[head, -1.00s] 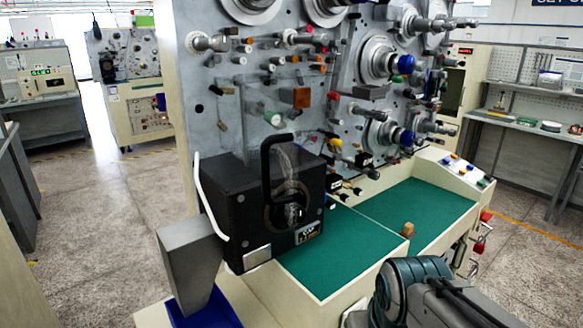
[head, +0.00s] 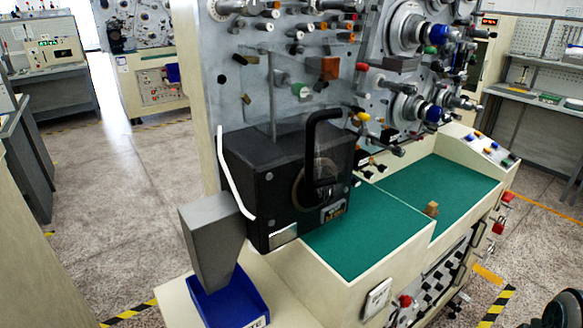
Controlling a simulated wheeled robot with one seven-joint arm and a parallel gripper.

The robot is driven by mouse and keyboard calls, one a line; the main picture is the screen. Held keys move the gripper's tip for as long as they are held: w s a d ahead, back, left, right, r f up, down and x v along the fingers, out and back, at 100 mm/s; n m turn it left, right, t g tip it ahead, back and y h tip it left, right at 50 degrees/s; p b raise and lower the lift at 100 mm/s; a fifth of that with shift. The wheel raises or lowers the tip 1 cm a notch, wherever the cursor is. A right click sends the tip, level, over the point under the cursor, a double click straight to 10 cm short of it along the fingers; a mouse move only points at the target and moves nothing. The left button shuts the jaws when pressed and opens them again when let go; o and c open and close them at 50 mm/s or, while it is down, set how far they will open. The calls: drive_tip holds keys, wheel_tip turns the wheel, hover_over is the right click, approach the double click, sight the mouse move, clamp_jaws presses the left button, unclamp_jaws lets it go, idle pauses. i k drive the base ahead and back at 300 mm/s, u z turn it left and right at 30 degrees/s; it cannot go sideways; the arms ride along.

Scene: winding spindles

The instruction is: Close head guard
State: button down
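The winding head is a black box (head: 262,172) at the left end of the machine's green bench. A clear, dark-tinted panel with a thick black loop handle (head: 311,140) shows at its front right. A round dark part shows through it. A faint clear pane with a thin upright edge (head: 272,95) rises above the box against the grey machine face. I cannot tell for sure whether this pane is the raised guard. My gripper is not in view; only a dark piece of my arm shows in the bottom right corner.
A grey chute (head: 210,238) stands left of the box above a blue bin (head: 228,302). A white curved bar (head: 232,175) runs along the box's left side. A small wooden block (head: 431,209) sits on the green bench (head: 365,235). Open floor lies left.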

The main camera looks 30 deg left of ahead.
sight(324, 114)
drive_tip(key=k, duration=1)
drive_tip(key=u, duration=1.4)
drive_tip(key=i, duration=0.5)
drive_tip(key=u, duration=0.05)
